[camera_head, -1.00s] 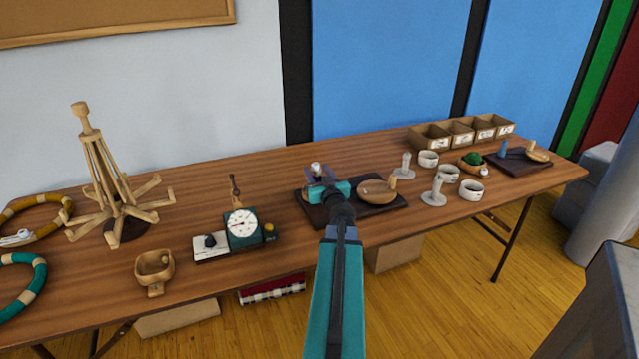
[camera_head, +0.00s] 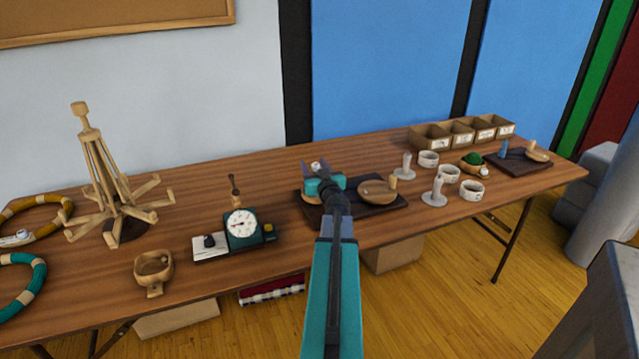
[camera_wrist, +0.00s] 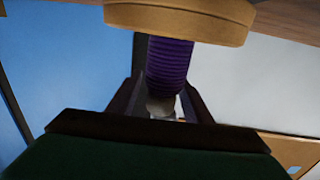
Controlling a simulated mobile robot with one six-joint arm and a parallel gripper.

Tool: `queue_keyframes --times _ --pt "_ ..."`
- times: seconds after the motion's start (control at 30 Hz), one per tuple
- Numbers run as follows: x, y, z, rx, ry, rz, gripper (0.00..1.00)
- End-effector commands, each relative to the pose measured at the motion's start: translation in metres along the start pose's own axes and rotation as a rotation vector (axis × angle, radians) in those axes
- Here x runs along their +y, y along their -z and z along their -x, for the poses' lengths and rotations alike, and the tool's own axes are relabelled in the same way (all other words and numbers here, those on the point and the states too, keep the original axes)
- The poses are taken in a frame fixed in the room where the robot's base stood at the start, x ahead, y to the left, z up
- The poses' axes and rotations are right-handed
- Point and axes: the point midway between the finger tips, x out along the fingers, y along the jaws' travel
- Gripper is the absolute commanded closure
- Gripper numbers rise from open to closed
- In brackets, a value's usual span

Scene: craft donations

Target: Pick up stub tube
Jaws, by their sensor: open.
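A purple ribbed tube (camera_wrist: 168,68), which I take for the stub tube, shows in the wrist view. It joins a round wooden base (camera_wrist: 180,18) and has a pale tip (camera_wrist: 160,105) at its other end. My gripper (camera_wrist: 160,98) is open, with one dark finger on each side of the tube; I cannot tell whether they touch it. In the head view my gripper (camera_head: 318,170) is over the left part of a dark board (camera_head: 370,206). The white tip (camera_head: 316,166) shows between the fingers, and the teal gripper body hides the tube's middle.
A wooden bowl-like piece (camera_head: 376,191) sits on the same board, just right of my gripper. A dial scale (camera_head: 242,225) stands to the left. White cups (camera_head: 447,174) and pale posts (camera_head: 433,194) stand to the right. Bare tabletop (camera_head: 270,170) lies behind the scale.

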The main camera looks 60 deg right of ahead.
Motion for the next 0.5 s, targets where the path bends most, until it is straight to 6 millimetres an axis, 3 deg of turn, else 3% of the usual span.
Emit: queue_keyframes --times 0.17,0.4,0.5 --pt "0.0001 -0.0001 0.0001 0.000 0.000 0.000 0.56" --pt "0.0002 -0.0001 0.0001 0.000 0.000 0.000 0.97" --pt "0.0003 0.0000 0.0001 0.000 0.000 0.000 0.98"
